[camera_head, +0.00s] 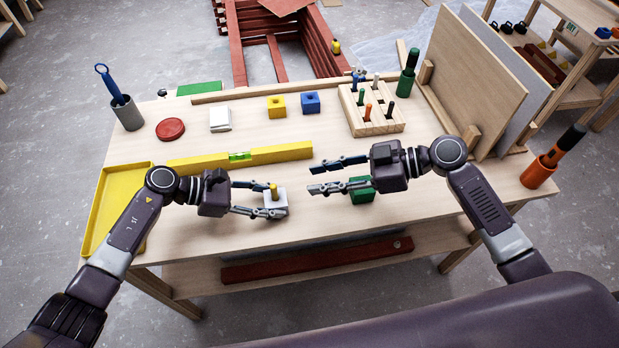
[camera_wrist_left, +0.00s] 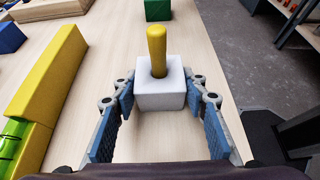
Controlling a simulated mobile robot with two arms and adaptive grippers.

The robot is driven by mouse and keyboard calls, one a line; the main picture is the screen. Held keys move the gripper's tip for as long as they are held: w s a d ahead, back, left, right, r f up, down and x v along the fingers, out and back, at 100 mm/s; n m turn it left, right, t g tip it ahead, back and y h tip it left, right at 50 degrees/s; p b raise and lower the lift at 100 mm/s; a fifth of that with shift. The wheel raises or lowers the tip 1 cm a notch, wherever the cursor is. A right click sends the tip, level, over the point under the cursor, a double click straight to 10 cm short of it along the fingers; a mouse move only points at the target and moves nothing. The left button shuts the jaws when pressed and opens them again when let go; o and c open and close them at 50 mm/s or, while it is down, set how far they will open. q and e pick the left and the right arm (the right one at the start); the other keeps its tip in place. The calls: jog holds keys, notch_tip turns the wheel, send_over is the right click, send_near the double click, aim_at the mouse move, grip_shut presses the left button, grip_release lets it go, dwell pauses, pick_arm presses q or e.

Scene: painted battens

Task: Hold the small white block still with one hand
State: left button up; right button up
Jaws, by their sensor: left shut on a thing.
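The small white block (camera_head: 275,203) stands on the bench, with a yellow peg (camera_head: 273,189) upright in its top. My left gripper (camera_head: 277,199) is shut on the white block, one finger on each side. In the left wrist view the block (camera_wrist_left: 160,97) sits between the blue finger pads, and the yellow peg (camera_wrist_left: 157,50) rises from it. My right gripper (camera_head: 312,178) is open and empty, to the right of the white block. Its fingers point left and partly cover a green block (camera_head: 362,195).
A yellow level (camera_head: 285,154) lies behind my left gripper, beside a yellow tray (camera_head: 100,205). Blue (camera_head: 310,103) and yellow blocks (camera_head: 276,107) stand farther back. A wooden rack (camera_head: 388,127) holds several pegs. The bench front is mostly clear.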

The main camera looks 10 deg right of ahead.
dwell(0.3)
pick_arm(q)
jog(key=o, duration=0.9)
jog(key=shift+o, duration=0.2)
jog(key=shift+a, duration=0.1)
jog(key=v, duration=1.2)
